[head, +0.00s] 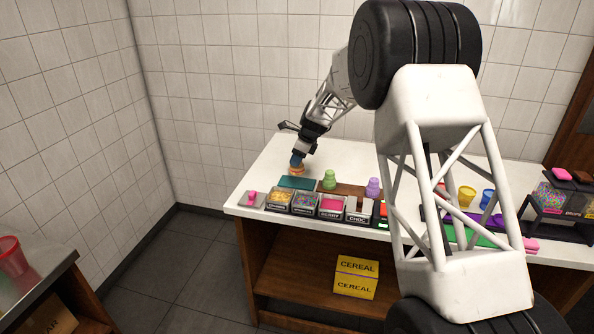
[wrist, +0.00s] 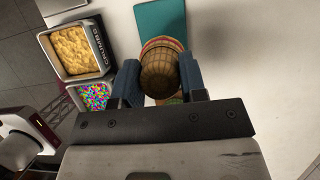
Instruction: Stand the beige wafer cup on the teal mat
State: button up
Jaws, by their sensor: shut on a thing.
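The beige wafer cup (wrist: 160,75) is between the blue fingers of my gripper (wrist: 158,85) in the wrist view, and the gripper is shut on it. In the head view, my gripper (head: 297,160) is at the back left of the counter, with the cup (head: 296,171) showing as a small tan shape below it. The teal mat (head: 297,183) lies on the counter just in front of the cup. In the wrist view the mat (wrist: 150,22) shows beyond the cup, partly hidden by it. I cannot tell whether the cup touches the counter or mat.
Topping bins stand along the front edge, including crumbs (head: 279,201), sprinkles (head: 305,202) and berry (head: 331,207). A green cup (head: 329,179) and a purple cup (head: 373,187) stand right of the mat. The white counter (head: 270,165) is clear left of my gripper.

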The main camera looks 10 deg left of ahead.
jog(key=shift+f, duration=0.55)
jog(key=shift+f, duration=0.1)
jog(key=shift+f, duration=1.75)
jog(key=shift+f, duration=0.15)
jog(key=o, duration=0.7)
jog(key=v, duration=1.2)
